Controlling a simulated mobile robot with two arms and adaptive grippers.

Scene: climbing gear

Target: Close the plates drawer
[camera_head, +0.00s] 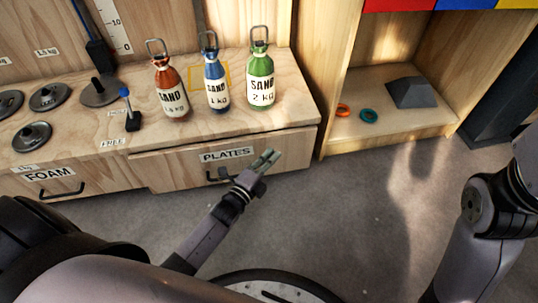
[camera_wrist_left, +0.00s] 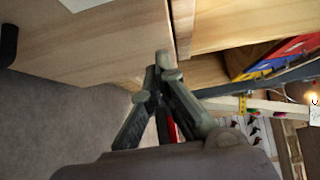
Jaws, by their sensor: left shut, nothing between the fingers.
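The plates drawer (camera_head: 185,165) is a wide wooden front under the bench top, with a PLATES label (camera_head: 227,154) and a dark handle (camera_head: 222,174). Its front appears to stand out slightly from the bench; the exact gap is hard to tell. My left gripper (camera_head: 268,158) is shut and empty, at the drawer front to the right of the handle. In the left wrist view the shut fingertips (camera_wrist_left: 163,64) are beside the right end of the wooden front (camera_wrist_left: 100,40); I cannot tell if they touch. My right gripper is out of view; only its arm shows.
Red, blue and green sand bottles (camera_head: 213,82) stand on the bench top (camera_head: 285,95), with several metal discs (camera_head: 48,97) at left. The FOAM drawer (camera_head: 95,181) is to the left. A wooden shelf unit (camera_head: 385,128) stands to the right. The grey floor in front is clear.

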